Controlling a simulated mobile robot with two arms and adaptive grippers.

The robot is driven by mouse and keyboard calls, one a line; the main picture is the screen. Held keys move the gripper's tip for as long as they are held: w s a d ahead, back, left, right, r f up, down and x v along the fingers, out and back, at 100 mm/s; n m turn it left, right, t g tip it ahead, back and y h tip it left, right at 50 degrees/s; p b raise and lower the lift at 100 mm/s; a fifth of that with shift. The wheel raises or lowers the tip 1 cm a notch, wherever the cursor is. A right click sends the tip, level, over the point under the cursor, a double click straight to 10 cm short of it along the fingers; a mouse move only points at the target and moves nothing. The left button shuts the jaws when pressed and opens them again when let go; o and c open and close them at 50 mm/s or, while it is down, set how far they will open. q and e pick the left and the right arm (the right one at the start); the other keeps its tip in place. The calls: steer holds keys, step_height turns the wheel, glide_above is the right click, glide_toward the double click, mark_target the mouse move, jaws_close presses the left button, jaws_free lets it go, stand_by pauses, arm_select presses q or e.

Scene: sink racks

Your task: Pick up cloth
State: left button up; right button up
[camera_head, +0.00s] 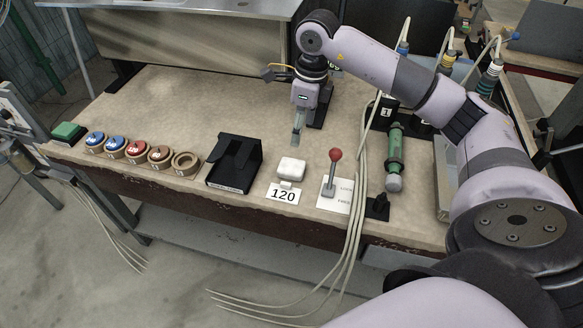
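My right arm reaches in from the right, and my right gripper (297,137) points down above the bench, just behind the pad in the picture. The gripper appears apart from the pad, with nothing visible in it. Its fingers are seen edge-on, so I cannot tell whether they are open or shut. My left gripper is not in view.
A black stand (234,163) is left of the pad. A red-knobbed lever (332,172), pale cables (357,190) and a green cylinder (394,155) are to the right. Several round pucks (136,149) line the left front edge. The bench behind them is clear.

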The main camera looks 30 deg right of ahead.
glide_above(292, 165)
steer(key=f, duration=0.5)
steer(key=f+p, duration=0.1)
steer(key=f, duration=0.2)
steer(key=shift+s+d+f, duration=0.2)
steer(key=shift+s+f, duration=0.05)
steer(key=shift+s, duration=0.15)
steer(key=shift+w+a+f+p, duration=0.1)
steer(key=shift+f+p, duration=0.1)
steer(key=shift+f, duration=0.7)
steer(key=shift+w+a+f+p, duration=0.1)
steer(key=shift+w+f+p, duration=0.05)
steer(key=shift+f, duration=0.7)
steer(key=shift+w+f+p, duration=0.1)
steer(key=shift+f+p, duration=0.1)
steer(key=shift+f, duration=0.7)
steer(key=shift+c, duration=0.4)
steer(key=c, duration=0.7)
steer(key=shift+r, duration=0.1)
steer(key=shift+c, duration=0.2)
step_height(292, 165, up, 20)
steer(key=b, duration=0.1)
steer(key=shift+b, duration=0.35)
